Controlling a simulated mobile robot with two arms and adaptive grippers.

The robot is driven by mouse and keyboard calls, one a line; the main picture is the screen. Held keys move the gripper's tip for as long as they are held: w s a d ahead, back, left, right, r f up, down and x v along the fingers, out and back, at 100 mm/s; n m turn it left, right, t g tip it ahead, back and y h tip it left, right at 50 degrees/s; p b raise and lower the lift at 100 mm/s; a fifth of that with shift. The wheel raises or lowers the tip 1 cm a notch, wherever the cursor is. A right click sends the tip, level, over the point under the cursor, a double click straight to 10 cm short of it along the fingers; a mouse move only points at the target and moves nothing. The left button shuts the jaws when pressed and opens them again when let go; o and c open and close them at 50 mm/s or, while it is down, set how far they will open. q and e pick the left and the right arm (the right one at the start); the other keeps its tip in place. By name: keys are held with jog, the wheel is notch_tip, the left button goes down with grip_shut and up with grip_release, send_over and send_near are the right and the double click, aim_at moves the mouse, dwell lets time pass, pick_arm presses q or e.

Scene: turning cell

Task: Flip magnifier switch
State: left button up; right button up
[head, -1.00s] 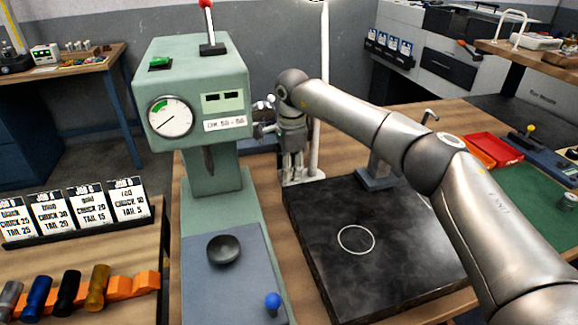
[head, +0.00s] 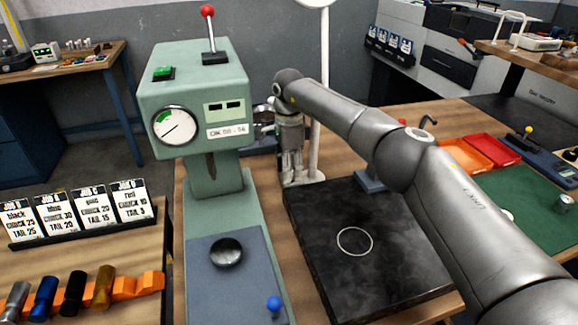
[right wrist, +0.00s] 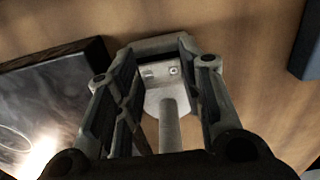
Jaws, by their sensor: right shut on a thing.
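The magnifier is a white stand with a tall post (head: 324,95) and a pale base (head: 309,178) behind the black stone plate. Its round head is cut off by the top edge of the head view. My right gripper (head: 291,180) points down at the left side of this base. In the right wrist view, the two fingers of my right gripper (right wrist: 155,72) stand either side of the pale base (right wrist: 158,96) and its post (right wrist: 170,128). Two small details show on the base; I cannot tell which is the switch. My left gripper is out of view.
A green press (head: 190,105) with a dial stands close left of my right gripper. The black stone plate (head: 350,215) lies in front of it. Job cards (head: 85,215) and coloured handles stand at left.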

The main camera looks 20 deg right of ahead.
jog(key=o, duration=1)
notch_tip(320, 180, up, 12)
jog(key=shift+r, duration=0.1)
